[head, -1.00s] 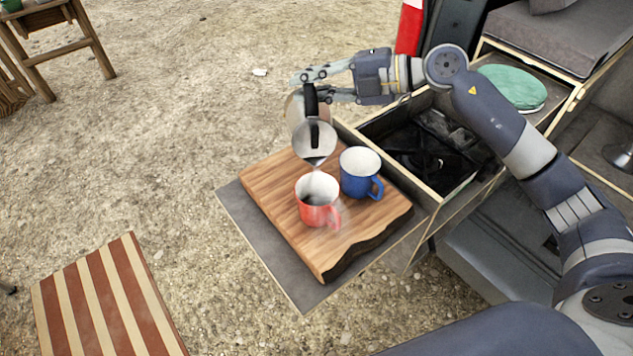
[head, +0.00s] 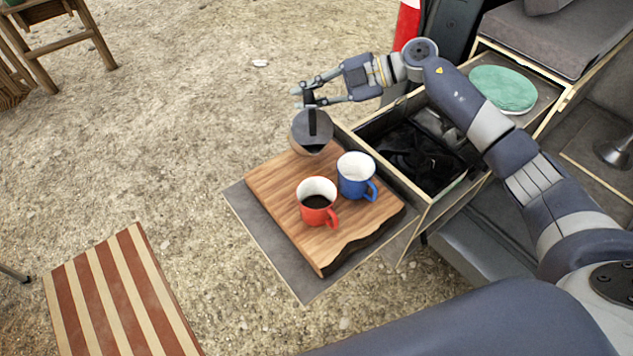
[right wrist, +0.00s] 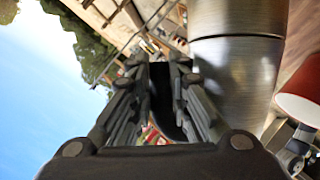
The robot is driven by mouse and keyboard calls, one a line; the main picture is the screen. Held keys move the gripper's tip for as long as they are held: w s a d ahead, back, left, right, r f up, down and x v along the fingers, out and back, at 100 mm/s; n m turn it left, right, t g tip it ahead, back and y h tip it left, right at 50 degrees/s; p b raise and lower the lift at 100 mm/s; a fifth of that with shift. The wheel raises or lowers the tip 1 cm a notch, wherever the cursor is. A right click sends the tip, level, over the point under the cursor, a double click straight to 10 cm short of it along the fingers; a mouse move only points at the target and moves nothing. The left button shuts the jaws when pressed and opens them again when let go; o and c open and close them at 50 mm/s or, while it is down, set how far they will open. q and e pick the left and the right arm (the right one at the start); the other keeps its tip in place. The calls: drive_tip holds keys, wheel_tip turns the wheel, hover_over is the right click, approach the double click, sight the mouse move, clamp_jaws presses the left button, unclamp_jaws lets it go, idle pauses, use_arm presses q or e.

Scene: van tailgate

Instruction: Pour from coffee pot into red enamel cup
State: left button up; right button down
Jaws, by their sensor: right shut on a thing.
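The metal coffee pot (head: 312,132) with a black handle is near the far left corner of the wooden board (head: 283,191), close to upright. I cannot tell if it touches the board. My right gripper (head: 303,97) is shut on its handle; the pot's steel body also shows in the right wrist view (right wrist: 238,60). The red enamel cup (head: 318,203) stands upright on the board, nearer than the pot, with dark coffee inside. My left gripper is out of view.
A blue cup (head: 356,176) stands on the board right beside the red cup and looks empty. An open drawer with a black stove (head: 418,150) lies to the right. A green round lid (head: 503,89) is farther back. A striped stool (head: 120,295) stands at lower left.

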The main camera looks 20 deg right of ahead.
drive_tip(key=shift+w+r, duration=0.1)
drive_tip(key=shift+w, duration=0.05)
drive_tip(key=shift+w+m+p, duration=0.1)
drive_tip(key=shift+m+p, duration=0.2)
drive_tip(key=shift+p, duration=0.15)
drive_tip(key=shift+w+d+g, duration=0.1)
drive_tip(key=shift+w+g, duration=0.3)
drive_tip(key=shift+w+f+m, duration=0.3)
drive_tip(key=shift+w+m, duration=0.15)
drive_tip(key=shift+m, duration=0.05)
drive_tip(key=shift+w+f+m+g, duration=0.3)
drive_tip(key=shift+f+g, duration=0.05)
drive_tip(key=shift+g, duration=0.05)
drive_tip(key=shift+w+d+f+g+b, duration=0.1)
drive_tip(key=shift+w+f+g+b, duration=0.2)
drive_tip(key=shift+b, duration=0.1)
drive_tip(key=shift+w+f+m+b, duration=0.25)
drive_tip(key=shift+f+m+b, duration=0.25)
drive_tip(key=shift+b, duration=0.15)
drive_tip(key=shift+w+d+f+m+g+y+b, duration=0.15)
drive_tip(key=shift+f+m+g+b, duration=0.25)
drive_tip(key=shift+b, duration=0.95)
drive_tip(key=shift+w+a+f+m+g+y+b, duration=0.1)
drive_tip(key=shift+w+f+m+g+y+b, duration=0.2)
drive_tip(key=shift+b, duration=1.1)
drive_tip(key=shift+w+d+f+m+g+y+b, duration=0.1)
drive_tip(key=shift+f+m+g+b, duration=0.3)
drive_tip(key=shift+b, duration=0.95)
